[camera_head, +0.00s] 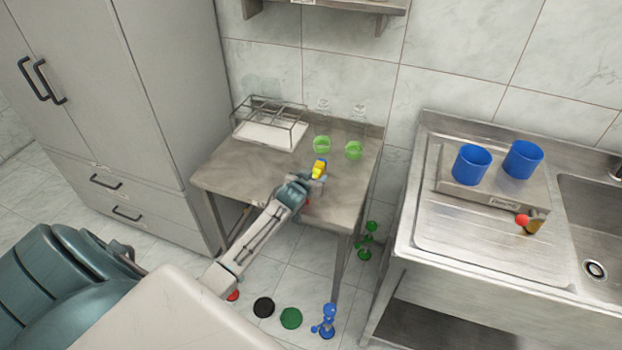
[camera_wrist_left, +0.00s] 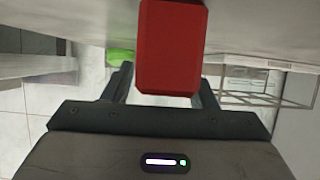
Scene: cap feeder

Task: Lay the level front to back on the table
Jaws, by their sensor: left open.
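A yellow piece (camera_head: 319,170), which looks like part of the level, lies at my left gripper's tips on the metal table (camera_head: 235,174). A small red patch (camera_head: 307,202) shows beside the gripper. My left gripper (camera_head: 313,183) is open, low over the table's right half. In the left wrist view a red block (camera_wrist_left: 170,48), probably the level's end, sits between and in front of the open fingers (camera_wrist_left: 163,82). I cannot tell whether the fingers touch it. The arm and gripper hide the middle of the level. My right gripper is not in view.
A wire rack (camera_head: 270,122) stands at the table's back left. The table's left front is clear. A sink counter (camera_head: 425,215) with blue cups (camera_head: 472,164) is to the right, past a gap.

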